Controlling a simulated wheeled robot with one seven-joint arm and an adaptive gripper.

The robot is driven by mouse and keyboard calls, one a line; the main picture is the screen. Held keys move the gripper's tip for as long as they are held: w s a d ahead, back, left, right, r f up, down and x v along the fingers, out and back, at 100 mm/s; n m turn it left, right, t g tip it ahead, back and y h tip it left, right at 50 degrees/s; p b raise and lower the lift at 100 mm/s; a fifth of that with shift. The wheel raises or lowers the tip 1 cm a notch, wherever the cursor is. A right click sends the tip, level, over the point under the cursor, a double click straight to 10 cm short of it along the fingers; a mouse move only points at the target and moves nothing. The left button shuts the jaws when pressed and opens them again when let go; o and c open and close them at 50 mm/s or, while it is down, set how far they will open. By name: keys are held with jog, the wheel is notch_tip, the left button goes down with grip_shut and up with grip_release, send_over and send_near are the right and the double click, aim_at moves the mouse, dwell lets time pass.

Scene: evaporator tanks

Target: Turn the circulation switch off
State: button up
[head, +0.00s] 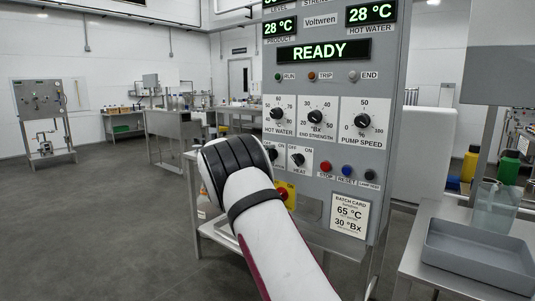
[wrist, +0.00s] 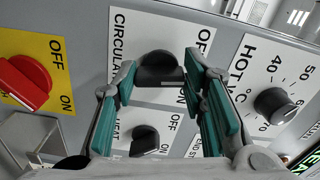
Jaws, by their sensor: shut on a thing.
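The circulation switch (wrist: 158,66) is a black rotary knob on a white plate, labelled CIRCULATION with OFF and ON marks, in the wrist view. My gripper (wrist: 161,76) has its teal-padded fingers on both sides of this knob and is shut on it. Which mark the knob points to is not clear, as the fingers cover part of it. In the head view, my wrist and forearm cover most of the plate and hide the fingers.
The black heat switch (wrist: 145,138) sits close beside the circulation switch. The hot water dial (wrist: 273,104) and a red knob on a yellow plate (wrist: 27,82) flank it. On the panel, the display (head: 323,51) reads READY, above red stop (head: 326,166) and blue reset (head: 347,170) buttons.

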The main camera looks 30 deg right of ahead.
jog(key=n+p, duration=0.1)
jog(key=n, duration=0.5)
jog(key=shift+f+n+p, duration=0.1)
jog(key=shift+n+p, duration=0.2)
dwell(0.4)
jog(key=o, duration=1.2)
jog(key=shift+c, duration=0.2)
jog(key=v, duration=1.2)
